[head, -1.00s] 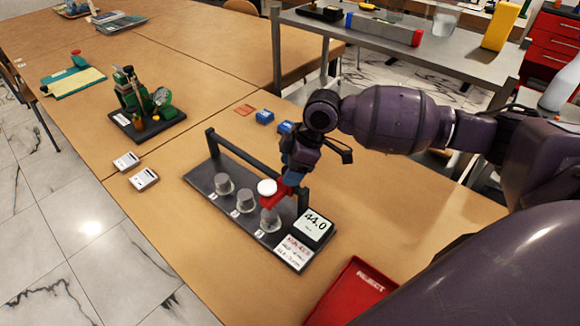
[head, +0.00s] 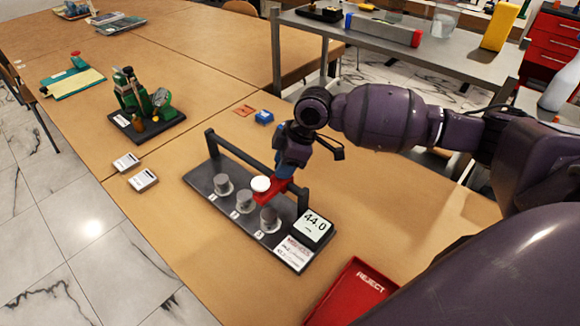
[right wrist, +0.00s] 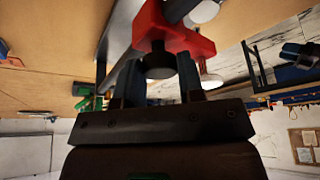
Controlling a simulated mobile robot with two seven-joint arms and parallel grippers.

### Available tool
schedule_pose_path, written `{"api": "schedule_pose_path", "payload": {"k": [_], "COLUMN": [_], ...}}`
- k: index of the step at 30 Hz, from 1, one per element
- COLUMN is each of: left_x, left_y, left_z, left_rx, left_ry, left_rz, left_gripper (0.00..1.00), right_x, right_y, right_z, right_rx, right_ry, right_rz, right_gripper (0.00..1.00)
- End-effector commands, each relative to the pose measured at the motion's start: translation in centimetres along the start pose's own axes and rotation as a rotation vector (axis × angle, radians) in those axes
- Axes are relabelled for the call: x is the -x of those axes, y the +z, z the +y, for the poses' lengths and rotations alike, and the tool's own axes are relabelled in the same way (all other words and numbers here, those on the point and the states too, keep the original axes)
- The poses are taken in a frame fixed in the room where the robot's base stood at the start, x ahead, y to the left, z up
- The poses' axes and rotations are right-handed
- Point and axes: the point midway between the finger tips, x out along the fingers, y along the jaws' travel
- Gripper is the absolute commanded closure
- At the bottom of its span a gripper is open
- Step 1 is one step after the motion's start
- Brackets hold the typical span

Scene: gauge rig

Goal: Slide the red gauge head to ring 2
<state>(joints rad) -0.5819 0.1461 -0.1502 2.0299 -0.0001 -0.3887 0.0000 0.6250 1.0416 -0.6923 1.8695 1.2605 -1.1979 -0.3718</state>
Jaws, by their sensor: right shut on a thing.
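The red gauge head (head: 271,193), with a white disc on its front, rides on the dark rail (head: 240,152) of the gauge rig. It is now over the gap between the middle grey ring (head: 244,201) and the right-hand ring (head: 269,219). Another grey ring (head: 222,184) stands at the left; small labels on the base are hard to read. My right gripper (head: 286,172) is shut on the gauge head from behind. The right wrist view shows the red head (right wrist: 178,38) and its dark knob (right wrist: 158,63) between the fingers. My left gripper is out of view.
The rig's display (head: 314,226) reads 44.0. A red reject tray (head: 352,293) lies at the front right. Two white cards (head: 143,180) lie left of the rig. Blue block (head: 264,117) and green apparatus (head: 140,103) stand behind.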

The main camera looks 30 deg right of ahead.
Motion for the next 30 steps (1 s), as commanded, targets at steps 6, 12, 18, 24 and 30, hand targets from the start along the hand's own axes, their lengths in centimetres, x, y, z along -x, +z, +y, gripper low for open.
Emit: {"api": "schedule_pose_path", "payload": {"k": [6,12,18,24,30], "left_x": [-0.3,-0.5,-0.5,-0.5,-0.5], "left_y": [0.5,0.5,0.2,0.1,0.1], "left_z": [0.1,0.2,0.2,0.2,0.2], "left_rx": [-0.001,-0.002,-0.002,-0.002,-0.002], "left_ry": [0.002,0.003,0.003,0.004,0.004], "left_rz": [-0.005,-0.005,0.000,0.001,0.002], "left_gripper": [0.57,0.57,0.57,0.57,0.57], "right_x": [-1.4,-1.9,-1.8,-1.8,-1.8], "right_y": [-3.1,-4.5,-4.6,-4.6,-4.6], "right_z": [3.4,4.8,4.9,4.9,4.9], "right_rx": [-0.002,0.000,0.001,0.001,0.001], "right_ry": [0.002,0.001,0.001,0.001,0.001], "right_rz": [0.002,0.001,0.000,0.000,0.000], "right_gripper": [1.00,1.00,1.00,0.54,0.39]}}
